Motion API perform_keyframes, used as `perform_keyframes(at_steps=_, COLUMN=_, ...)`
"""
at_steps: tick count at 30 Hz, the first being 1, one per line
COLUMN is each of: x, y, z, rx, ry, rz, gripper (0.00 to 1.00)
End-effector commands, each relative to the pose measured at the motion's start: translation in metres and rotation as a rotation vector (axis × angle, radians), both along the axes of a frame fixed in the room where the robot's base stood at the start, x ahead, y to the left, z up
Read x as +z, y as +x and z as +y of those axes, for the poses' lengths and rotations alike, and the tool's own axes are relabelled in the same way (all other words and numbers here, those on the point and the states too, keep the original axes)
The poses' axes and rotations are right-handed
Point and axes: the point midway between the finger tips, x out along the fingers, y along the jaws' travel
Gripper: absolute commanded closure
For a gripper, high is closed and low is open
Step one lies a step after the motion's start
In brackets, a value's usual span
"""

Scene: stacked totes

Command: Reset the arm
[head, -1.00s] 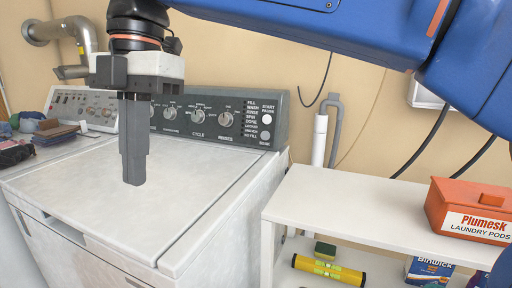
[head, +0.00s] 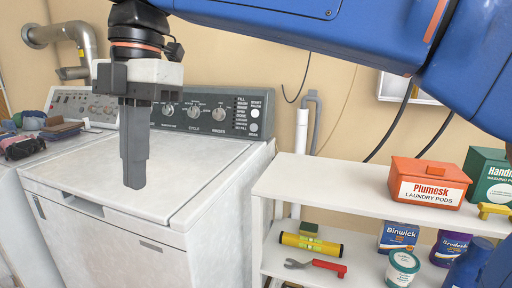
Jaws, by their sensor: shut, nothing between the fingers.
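My gripper (head: 134,184) hangs from my blue arm at the upper left of the head view, fingers pointing down. The dark fingers are together with nothing between them. They show in front of the white top of the washing machine (head: 110,180); I cannot tell the exact height above it. The gripper hides part of the machine's dark control panel (head: 219,113).
A white shelf (head: 320,183) stands at right. An orange laundry pods box (head: 428,183) and a green box (head: 490,175) stand on top. Below are a yellow level (head: 311,244), a red-handled wrench (head: 327,268), a tub (head: 402,268) and boxes. Clothes (head: 40,130) lie at far left.

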Motion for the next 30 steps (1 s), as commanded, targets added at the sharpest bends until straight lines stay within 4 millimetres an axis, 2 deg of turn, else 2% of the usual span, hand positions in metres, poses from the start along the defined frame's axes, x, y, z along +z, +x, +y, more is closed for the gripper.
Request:
perform_keyframes(at_steps=8, x=-0.011, y=0.024, z=-0.032, rx=-0.177, ry=0.001, rz=-0.008, gripper=1.0)
perform_keyframes(at_steps=14, x=-0.026, y=0.048, z=-0.069, rx=-0.381, ry=0.005, rz=-0.017, gripper=1.0)
perform_keyframes(at_steps=17, x=-0.039, y=0.062, z=-0.098, rx=-0.533, ry=0.009, rz=-0.024, gripper=1.0)
perform_keyframes(at_steps=21, x=-0.061, y=0.081, z=-0.146, rx=-0.784, ry=0.02, rz=-0.031, gripper=1.0)
perform_keyframes(at_steps=30, x=-0.118, y=0.098, z=-0.248, rx=-1.311, ry=0.055, rz=-0.043, gripper=1.0)
